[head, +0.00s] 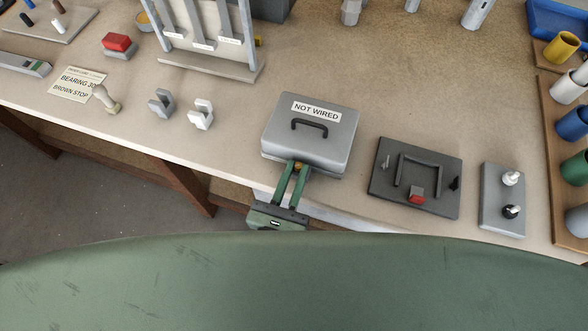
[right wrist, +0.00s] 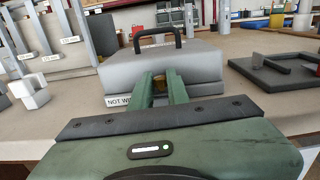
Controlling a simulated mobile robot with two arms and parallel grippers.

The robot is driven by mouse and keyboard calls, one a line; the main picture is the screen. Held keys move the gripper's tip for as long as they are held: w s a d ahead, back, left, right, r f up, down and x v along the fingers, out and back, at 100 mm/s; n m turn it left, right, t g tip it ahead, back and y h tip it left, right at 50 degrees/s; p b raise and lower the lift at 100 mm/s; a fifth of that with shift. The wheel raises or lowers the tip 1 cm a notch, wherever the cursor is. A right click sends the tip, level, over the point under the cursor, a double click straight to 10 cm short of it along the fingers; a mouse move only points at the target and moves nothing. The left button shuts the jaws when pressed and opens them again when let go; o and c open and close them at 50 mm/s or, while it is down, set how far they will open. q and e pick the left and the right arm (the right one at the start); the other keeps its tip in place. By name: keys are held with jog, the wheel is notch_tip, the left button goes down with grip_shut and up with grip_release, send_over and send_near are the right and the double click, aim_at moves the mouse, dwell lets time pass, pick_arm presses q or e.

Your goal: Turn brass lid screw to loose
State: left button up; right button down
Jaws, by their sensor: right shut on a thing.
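The brass lid screw (head: 299,167) is on the front side of a grey metal box lid (head: 330,141) labelled "NOT WIRED". It also shows in the right wrist view (right wrist: 159,77), mostly hidden between the fingers. My right gripper (head: 297,168) has its two green fingers on either side of the screw, shut on it. In the right wrist view the fingertips (right wrist: 162,77) meet the front of the box. The lid has a black handle on top and sits closed. Whether the screw is tight or loose cannot be told. My left gripper is not in view.
A dark plate with a raised frame and red block (head: 417,197) lies right of the box. A grey plate with two knobs (head: 490,214) is further right. White (head: 203,118) and grey (head: 164,104) clips lie left. The bench's front edge runs just below the box.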

jog(key=y+p, duration=0.1)
jog(key=n+y+p, duration=0.2)
jog(key=shift+s+d+r+t, duration=0.1)
jog(key=shift+d+r+t, duration=0.15)
jog(key=shift+d+t, duration=0.05)
jog(key=y, duration=0.1)
jog(key=n+y+p, duration=0.1)
jog(key=n+y, duration=0.1)
jog(key=shift+d+f+y+p, duration=0.15)
jog(key=shift+d+y+p, duration=0.1)
jog(key=shift+y+p, duration=0.15)
jog(key=shift+d+f+n+y, duration=0.1)
jog(key=shift+n+y, duration=0.6)
jog(key=shift+y, duration=0.25)
jog(key=shift+d+f+n+y, duration=0.1)
jog(key=shift+n+y, duration=0.6)
jog(key=shift+y, duration=0.55)
jog(key=c, duration=1.4)
grip_release()
jog(key=shift+o, duration=0.2)
jog(key=shift+r, duration=0.1)
